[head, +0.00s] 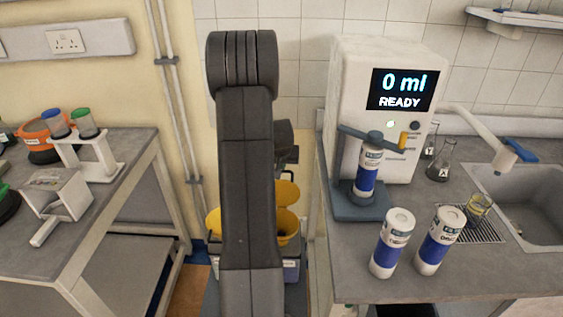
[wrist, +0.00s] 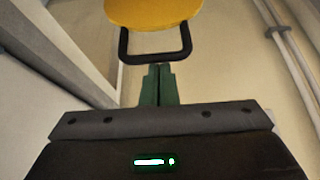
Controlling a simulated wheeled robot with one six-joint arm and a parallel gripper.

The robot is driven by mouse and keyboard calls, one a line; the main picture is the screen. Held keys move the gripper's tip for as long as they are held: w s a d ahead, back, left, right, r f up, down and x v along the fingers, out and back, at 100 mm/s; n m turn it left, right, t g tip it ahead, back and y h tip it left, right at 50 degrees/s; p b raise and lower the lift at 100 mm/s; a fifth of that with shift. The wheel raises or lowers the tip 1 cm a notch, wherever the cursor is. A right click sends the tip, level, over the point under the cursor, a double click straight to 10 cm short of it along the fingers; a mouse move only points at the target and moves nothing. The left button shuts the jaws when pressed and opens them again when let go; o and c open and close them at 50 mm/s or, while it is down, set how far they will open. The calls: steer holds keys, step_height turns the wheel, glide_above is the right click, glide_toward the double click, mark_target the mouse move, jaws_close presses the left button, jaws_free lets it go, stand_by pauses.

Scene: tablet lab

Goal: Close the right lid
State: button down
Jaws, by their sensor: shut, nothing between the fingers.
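In the head view, yellow bins stand low between the two benches, partly behind my arm. The right bin (head: 288,238) has a round yellow lid (head: 287,190) standing raised behind its opening. Only a yellow edge of the left bin (head: 213,222) shows; its lid is hidden. In the wrist view, a yellow lid (wrist: 152,12) with a black U-shaped handle (wrist: 156,58) is at the top; I cannot tell which lid it is. My gripper (wrist: 159,70) is shut and empty, its green fingertips just below the handle bar. Whether they touch is unclear.
The left bench (head: 85,190) holds racks and coloured-capped containers. The right bench (head: 350,275) carries a dispenser (head: 345,95), blue-labelled bottles (head: 392,245), flasks and a sink. Pipes (head: 172,85) run down the back wall. The gap between the benches is narrow.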

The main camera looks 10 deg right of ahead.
steer(key=shift+f+b, duration=0.1)
steer(key=shift+b, duration=0.4)
steer(key=shift+s+f+b, duration=0.1)
steer(key=shift+s+b, duration=0.05)
steer(key=shift+b, duration=0.3)
steer(key=shift+s+t, duration=0.25)
steer(key=shift+t, duration=0.05)
steer(key=shift+a+b, duration=0.1)
steer(key=shift+b, duration=0.5)
steer(key=shift+s+b, duration=0.2)
steer(key=shift+b, duration=0.15)
